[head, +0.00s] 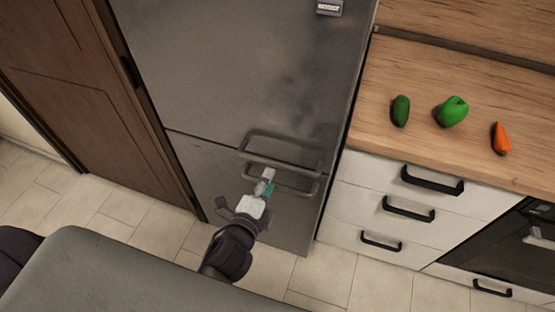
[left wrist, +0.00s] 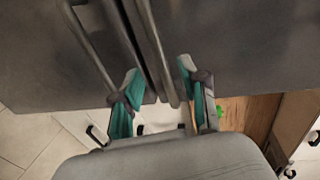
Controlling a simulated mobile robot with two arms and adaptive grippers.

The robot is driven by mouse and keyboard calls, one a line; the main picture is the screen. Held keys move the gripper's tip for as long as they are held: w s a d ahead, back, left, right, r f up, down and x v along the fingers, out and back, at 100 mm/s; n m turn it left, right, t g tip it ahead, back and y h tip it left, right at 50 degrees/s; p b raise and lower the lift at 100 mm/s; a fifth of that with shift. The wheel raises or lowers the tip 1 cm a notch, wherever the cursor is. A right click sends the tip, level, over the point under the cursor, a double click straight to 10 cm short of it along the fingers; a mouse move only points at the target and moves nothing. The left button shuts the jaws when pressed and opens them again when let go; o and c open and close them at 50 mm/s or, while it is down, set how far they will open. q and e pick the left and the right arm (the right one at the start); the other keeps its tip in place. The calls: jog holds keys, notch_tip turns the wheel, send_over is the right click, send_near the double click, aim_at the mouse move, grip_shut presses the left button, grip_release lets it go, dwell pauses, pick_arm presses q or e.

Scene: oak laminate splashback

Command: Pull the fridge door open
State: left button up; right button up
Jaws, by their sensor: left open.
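The fridge is brushed grey steel, with an upper door (head: 235,75) and a lower door (head: 215,175) meeting at a seam. Both look shut. The upper handle (head: 283,159) and lower handle (head: 290,188) are long bars close to the seam. My left gripper (head: 267,181) is open in front of the lower handle in the head view. In the left wrist view my left gripper (left wrist: 160,80) has its teal-padded fingers spread, with a handle bar (left wrist: 158,50) showing between them. I cannot tell which handle this is, or whether anything touches. My right gripper is out of view.
A wooden counter (head: 450,75) stands right of the fridge with a cucumber (head: 400,110), a green pepper (head: 452,111) and a carrot (head: 501,139). White drawers (head: 370,205) are below it. A brown wooden panel (head: 85,100) stands left. Tiled floor (head: 150,215) lies in front.

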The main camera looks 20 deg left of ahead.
aim_at(277, 166)
pick_arm(q)
jog(key=x, duration=0.8)
jog(key=shift+p, duration=0.3)
jog(key=shift+c, duration=0.3)
grip_shut()
